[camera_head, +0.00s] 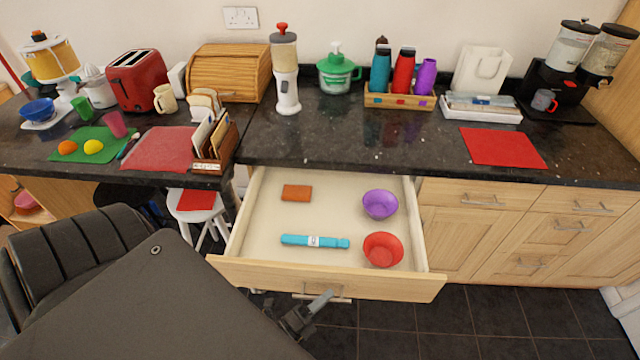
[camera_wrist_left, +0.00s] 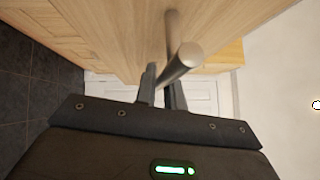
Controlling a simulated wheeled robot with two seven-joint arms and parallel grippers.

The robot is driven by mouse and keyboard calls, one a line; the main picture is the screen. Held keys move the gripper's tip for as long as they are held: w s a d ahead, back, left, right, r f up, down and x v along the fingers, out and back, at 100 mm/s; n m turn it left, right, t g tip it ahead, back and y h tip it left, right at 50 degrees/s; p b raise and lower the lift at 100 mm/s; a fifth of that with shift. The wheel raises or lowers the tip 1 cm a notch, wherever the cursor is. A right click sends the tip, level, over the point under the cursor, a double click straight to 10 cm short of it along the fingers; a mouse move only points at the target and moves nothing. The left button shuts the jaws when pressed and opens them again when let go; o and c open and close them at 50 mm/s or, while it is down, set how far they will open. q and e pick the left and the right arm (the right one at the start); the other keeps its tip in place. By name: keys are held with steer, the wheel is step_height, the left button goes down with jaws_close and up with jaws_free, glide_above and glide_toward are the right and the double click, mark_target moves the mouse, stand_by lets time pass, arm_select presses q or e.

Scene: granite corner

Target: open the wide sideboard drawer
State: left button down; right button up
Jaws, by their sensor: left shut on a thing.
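The wide sideboard drawer (camera_head: 325,276) stands pulled well out from under the dark granite counter in the head view. My left gripper (camera_head: 322,299) is at the drawer's front, low and near the middle, shut on the bar handle (camera_head: 301,296). In the left wrist view the metal handle (camera_wrist_left: 180,64) passes between the fingers (camera_wrist_left: 162,88). My right gripper is in neither view.
The counter (camera_head: 350,140) above holds jars, bottles, a bread box and a red mat (camera_head: 502,147). Closed drawers and cupboards (camera_head: 530,225) are on the right. A white stool (camera_head: 200,212) stands left of the drawer. Dark floor tiles (camera_head: 450,330) are clear in front.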

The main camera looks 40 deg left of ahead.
arm_select(q)
steer(key=shift+s+d, duration=0.1)
steer(key=shift+s, duration=0.05)
steer(key=c, duration=1.5)
jaws_free()
steer(key=b+v, duration=0.3)
steer(key=v, duration=0.8)
